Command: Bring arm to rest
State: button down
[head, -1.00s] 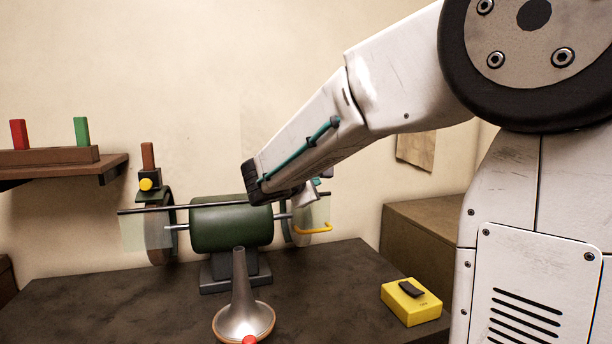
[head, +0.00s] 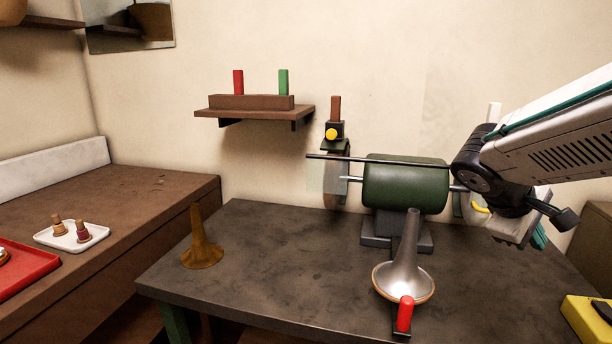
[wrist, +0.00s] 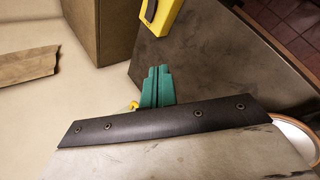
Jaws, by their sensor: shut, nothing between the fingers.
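My arm reaches in from the right in the head view, bent at a black joint in front of the green grinder (head: 405,185). My gripper (head: 540,237) hangs at the right, over the right side of the dark bench (head: 290,255), partly hidden by the wrist. In the wrist view its teal fingers (wrist: 156,86) are together with nothing between them.
A silver horn bell (head: 405,270) with a red-handled piece (head: 405,314) stands in front of the grinder. A brass bell (head: 202,245) stands at the bench's left. A yellow box (head: 585,320) is at the right. A shelf (head: 255,112) hangs on the wall.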

jog(key=s+a+f+m+y, duration=0.1)
jog(key=s+a+m+y, duration=0.1)
jog(key=s+a+y, duration=0.2)
jog(key=s+a+f+m+y, duration=0.2)
jog(key=s+a+m+y, duration=0.1)
jog(key=s+a, duration=0.7)
jog(key=s+y, duration=0.1)
jog(key=s, duration=0.3)
jog(key=shift+f+y, duration=0.3)
jog(key=shift+y, duration=0.1)
